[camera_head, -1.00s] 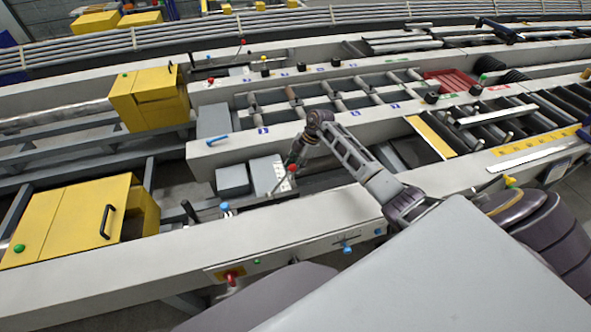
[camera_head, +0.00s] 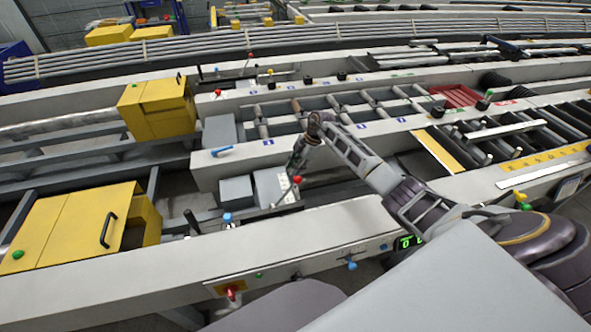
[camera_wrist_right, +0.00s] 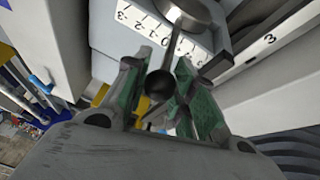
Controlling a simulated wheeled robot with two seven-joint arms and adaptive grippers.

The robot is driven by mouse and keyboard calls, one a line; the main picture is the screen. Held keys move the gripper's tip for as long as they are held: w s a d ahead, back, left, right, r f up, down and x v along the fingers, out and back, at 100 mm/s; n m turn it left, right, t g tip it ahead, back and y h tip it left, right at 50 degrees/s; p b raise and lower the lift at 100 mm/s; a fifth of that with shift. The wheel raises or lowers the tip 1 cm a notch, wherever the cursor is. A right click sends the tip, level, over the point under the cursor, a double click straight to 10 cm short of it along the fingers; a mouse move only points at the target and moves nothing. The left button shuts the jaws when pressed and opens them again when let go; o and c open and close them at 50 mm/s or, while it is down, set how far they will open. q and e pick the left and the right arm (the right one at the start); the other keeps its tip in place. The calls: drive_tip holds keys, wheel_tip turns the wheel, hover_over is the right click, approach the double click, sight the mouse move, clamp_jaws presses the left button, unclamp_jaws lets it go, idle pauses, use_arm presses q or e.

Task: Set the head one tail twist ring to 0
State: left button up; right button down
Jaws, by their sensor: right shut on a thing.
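The twist ring shows in the right wrist view as a round grey hub (camera_wrist_right: 190,12) on a grey block, beside a white scale plate (camera_wrist_right: 143,22) with black numbers. A thin rod runs from the hub across the scale to a dark ball knob (camera_wrist_right: 160,84). The rod crosses near the 0 and hides part of the scale, so I cannot read the exact setting. My right gripper (camera_wrist_right: 160,92) is shut on the knob, with green pads on both sides. In the head view my right gripper (camera_head: 295,172) reaches down over the block. My left gripper is not in view.
A red ball (camera_head: 297,180) on a rod is close to the gripper. A yellow box (camera_head: 157,105) and a larger yellow cover (camera_head: 75,226) stand at left. A green display (camera_head: 405,242) on the front rail is partly hidden by my arm. Rollers (camera_head: 345,105) lie behind.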

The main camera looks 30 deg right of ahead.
drive_tip(key=shift+d, duration=0.15)
drive_tip(key=c, duration=1.1)
unclamp_jaws()
drive_tip(key=shift+c, duration=0.2)
drive_tip(key=shift+r, duration=0.15)
drive_tip(key=v, duration=1.1)
drive_tip(key=shift+r, duration=0.35)
drive_tip(key=shift+d+f, duration=0.1)
